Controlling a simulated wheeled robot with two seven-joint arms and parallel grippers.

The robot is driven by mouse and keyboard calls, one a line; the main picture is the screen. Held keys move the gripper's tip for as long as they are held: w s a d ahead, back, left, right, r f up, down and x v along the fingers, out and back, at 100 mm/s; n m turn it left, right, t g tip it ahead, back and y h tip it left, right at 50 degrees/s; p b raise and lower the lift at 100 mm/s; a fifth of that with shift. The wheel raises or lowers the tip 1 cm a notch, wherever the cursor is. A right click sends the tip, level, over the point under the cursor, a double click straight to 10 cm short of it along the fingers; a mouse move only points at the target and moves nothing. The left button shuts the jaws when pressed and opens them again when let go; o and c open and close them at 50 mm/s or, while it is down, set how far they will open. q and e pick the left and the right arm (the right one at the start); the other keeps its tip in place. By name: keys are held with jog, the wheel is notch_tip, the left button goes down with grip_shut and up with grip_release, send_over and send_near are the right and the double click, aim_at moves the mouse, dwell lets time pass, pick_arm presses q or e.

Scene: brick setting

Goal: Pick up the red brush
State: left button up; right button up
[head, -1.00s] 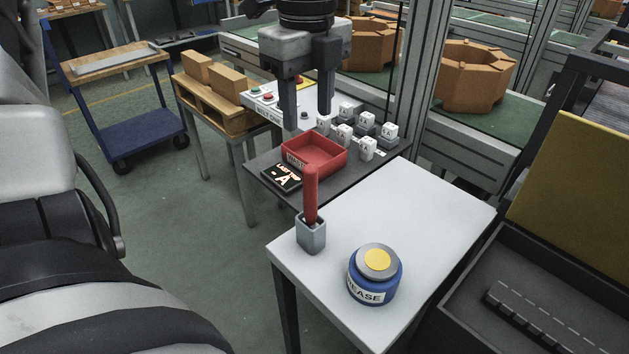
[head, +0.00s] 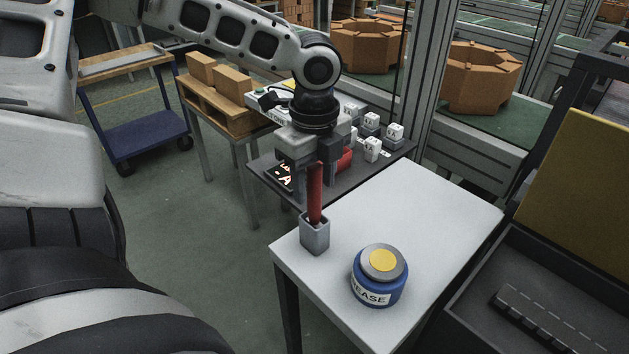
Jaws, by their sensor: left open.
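The red brush (head: 315,198) stands upright in a small grey square holder (head: 315,236) at the left corner of the white table (head: 425,215). Only its red handle shows; its lower end is hidden in the holder. My left gripper (head: 312,186) points down over the brush, open, with its fingers around the upper part of the handle. The gripper body hides the top of the handle. I cannot tell whether a finger touches it. My right gripper is not in view.
A blue grease tin (head: 379,277) with a yellow-centred lid stands on the white table, right of the holder. Behind is a dark shelf (head: 263,172) with a mostly hidden red tray (head: 345,160) and several white blocks (head: 372,148). The table's right part is clear.

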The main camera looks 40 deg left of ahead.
pick_arm(q)
grip_shut()
